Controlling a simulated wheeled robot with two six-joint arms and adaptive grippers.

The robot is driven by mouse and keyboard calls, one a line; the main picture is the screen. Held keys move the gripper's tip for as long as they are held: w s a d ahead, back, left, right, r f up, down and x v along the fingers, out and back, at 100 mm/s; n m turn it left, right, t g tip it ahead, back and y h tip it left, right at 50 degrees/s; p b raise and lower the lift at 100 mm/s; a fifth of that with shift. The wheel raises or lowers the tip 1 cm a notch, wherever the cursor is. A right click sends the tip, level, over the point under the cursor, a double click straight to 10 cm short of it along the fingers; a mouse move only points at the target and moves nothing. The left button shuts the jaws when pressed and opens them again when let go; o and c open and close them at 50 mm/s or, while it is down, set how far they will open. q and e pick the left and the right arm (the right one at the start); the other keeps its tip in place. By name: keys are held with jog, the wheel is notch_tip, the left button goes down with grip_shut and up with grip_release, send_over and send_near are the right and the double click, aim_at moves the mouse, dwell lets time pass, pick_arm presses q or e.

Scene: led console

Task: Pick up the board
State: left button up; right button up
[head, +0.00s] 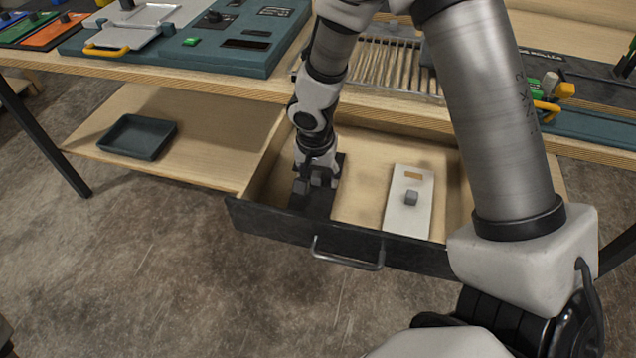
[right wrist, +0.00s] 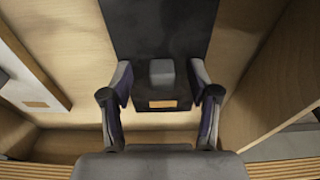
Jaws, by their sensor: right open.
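A dark board (head: 312,204) lies in the left part of the open drawer, with a grey block-shaped knob (right wrist: 161,72) and a small tan label on it in the right wrist view. A white board (head: 408,215) with a grey knob and a tan label lies to its right in the drawer. My right gripper (head: 316,184) is over the dark board. In the right wrist view its open fingers (right wrist: 160,82) stand on either side of the knob, with a gap at both sides. I cannot tell how high the fingertips are above the board. My left gripper is not in view.
The drawer (head: 290,228) is pulled out, its dark front with a handle (head: 348,260) toward me. The drawer's side wall is close to the gripper. A dark tray (head: 137,137) stands on the lower shelf. A teal console (head: 190,50) is on the table above.

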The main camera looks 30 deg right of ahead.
jog(key=shift+s, duration=0.15)
grip_shut()
jog(key=shift+a+f, duration=0.1)
jog(key=shift+f, duration=0.05)
